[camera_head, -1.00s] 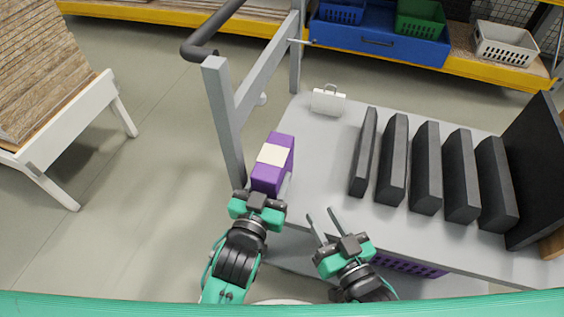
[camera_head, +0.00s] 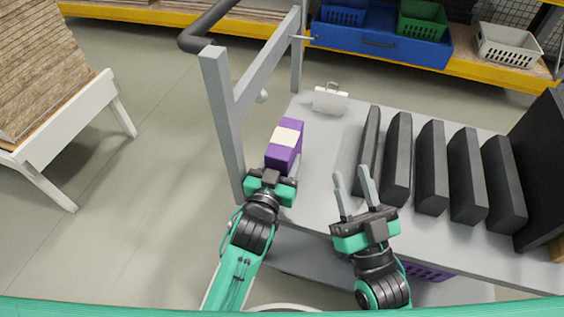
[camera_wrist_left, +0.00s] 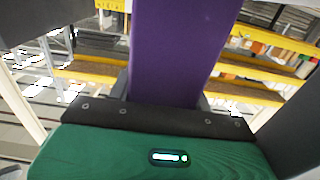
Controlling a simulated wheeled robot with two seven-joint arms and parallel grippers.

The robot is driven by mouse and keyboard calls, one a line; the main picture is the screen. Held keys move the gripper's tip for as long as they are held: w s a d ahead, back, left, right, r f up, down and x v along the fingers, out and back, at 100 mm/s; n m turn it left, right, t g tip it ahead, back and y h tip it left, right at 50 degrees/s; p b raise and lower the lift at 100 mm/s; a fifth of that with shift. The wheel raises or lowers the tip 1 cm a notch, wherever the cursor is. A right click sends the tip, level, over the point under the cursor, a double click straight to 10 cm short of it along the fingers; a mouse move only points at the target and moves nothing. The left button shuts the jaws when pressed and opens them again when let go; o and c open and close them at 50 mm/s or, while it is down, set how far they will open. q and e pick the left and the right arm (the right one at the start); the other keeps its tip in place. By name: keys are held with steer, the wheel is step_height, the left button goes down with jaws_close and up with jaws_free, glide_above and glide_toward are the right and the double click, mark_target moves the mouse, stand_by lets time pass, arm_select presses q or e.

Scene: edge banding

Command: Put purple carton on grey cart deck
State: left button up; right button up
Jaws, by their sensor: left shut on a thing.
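The purple carton (camera_head: 285,147) with a white band is at the left end of the grey cart deck (camera_head: 325,165). My left gripper (camera_head: 275,172) is shut on the carton from its near end. In the left wrist view the purple carton (camera_wrist_left: 174,50) fills the middle between the fingers. I cannot tell whether the carton touches the deck. My right gripper (camera_head: 354,190) is open and empty, its two fingers spread over the near part of the deck.
Several black upright panels (camera_head: 433,165) stand on the right of the deck. A small white box with a handle (camera_head: 330,99) sits at the back left. A grey upright frame (camera_head: 222,120) borders the deck's left end. A purple crate (camera_head: 425,271) shows below the deck.

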stand_by(0.3)
arm_select(q)
steer(key=shift+f, duration=0.15)
steer(key=o, duration=1.2)
